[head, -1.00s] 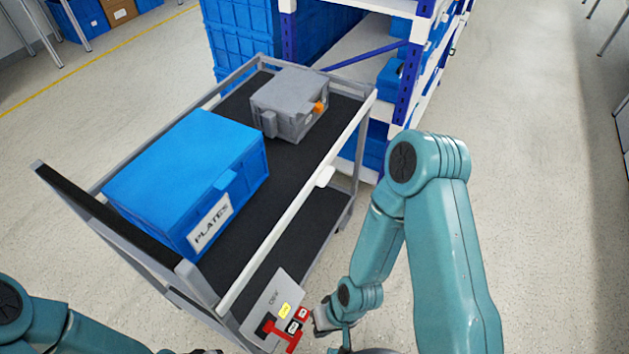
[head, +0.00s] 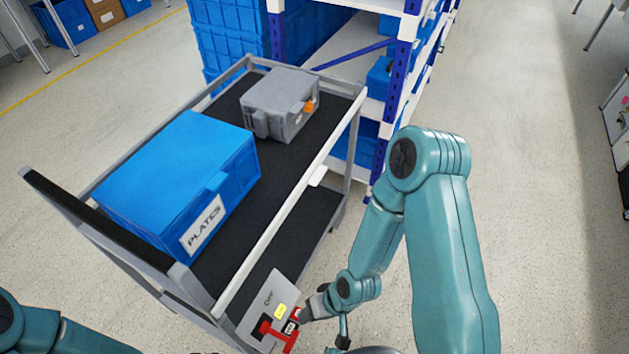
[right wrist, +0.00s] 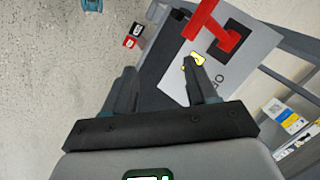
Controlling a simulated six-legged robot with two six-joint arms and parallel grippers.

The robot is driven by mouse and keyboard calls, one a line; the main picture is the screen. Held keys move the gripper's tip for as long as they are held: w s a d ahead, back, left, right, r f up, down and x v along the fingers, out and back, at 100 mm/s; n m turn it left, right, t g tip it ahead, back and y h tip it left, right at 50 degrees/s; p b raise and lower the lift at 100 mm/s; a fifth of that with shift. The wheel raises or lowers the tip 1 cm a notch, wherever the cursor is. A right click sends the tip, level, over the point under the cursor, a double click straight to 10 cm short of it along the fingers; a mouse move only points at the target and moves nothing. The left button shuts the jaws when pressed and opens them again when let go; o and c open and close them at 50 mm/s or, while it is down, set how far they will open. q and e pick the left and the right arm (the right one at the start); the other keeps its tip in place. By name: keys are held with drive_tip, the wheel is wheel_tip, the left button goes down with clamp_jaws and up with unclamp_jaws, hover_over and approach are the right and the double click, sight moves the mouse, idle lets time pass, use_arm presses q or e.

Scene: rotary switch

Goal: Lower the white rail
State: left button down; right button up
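A grey panel marked OFF (head: 264,293) sits at the cart's near corner, with a red switch handle (head: 276,333). The panel (right wrist: 258,50) and the red handle (right wrist: 212,27) also show in the right wrist view. My right gripper (right wrist: 160,75) is open, with nothing seen between its fingers. It is beside the panel's right edge in the head view. My left gripper is out of view; only its arm shows.
Red and black tags (right wrist: 133,35) hang by the panel. A blue and white rack (head: 345,75) stands behind.

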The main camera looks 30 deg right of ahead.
drive_tip(key=o, duration=0.7)
drive_tip(key=w+d+t, duration=0.2)
drive_tip(key=w, duration=0.2)
drive_tip(key=w+d+r+t+b, duration=0.1)
drive_tip(key=w+d+t, duration=0.1)
drive_tip(key=w+d, duration=0.1)
drive_tip(key=w+d+r+t, duration=0.1)
drive_tip(key=w+d, duration=0.1)
drive_tip(key=w, duration=0.3)
drive_tip(key=shift+d+n+t, duration=0.3)
drive_tip(key=shift+d+t, duration=0.1)
drive_tip(key=shift+c, duration=0.2)
drive_tip(key=n+t+y+b, duration=0.3)
drive_tip(key=n+t+y, duration=0.4)
drive_tip(key=n, duration=0.2)
approach(322, 177)
drive_tip(key=p+x, duration=0.1)
drive_tip(key=x, duration=0.7)
drive_tip(key=shift+w+a+f, duration=0.1)
drive_tip(key=shift+w+f, duration=0.05)
drive_tip(key=shift+w, duration=0.15)
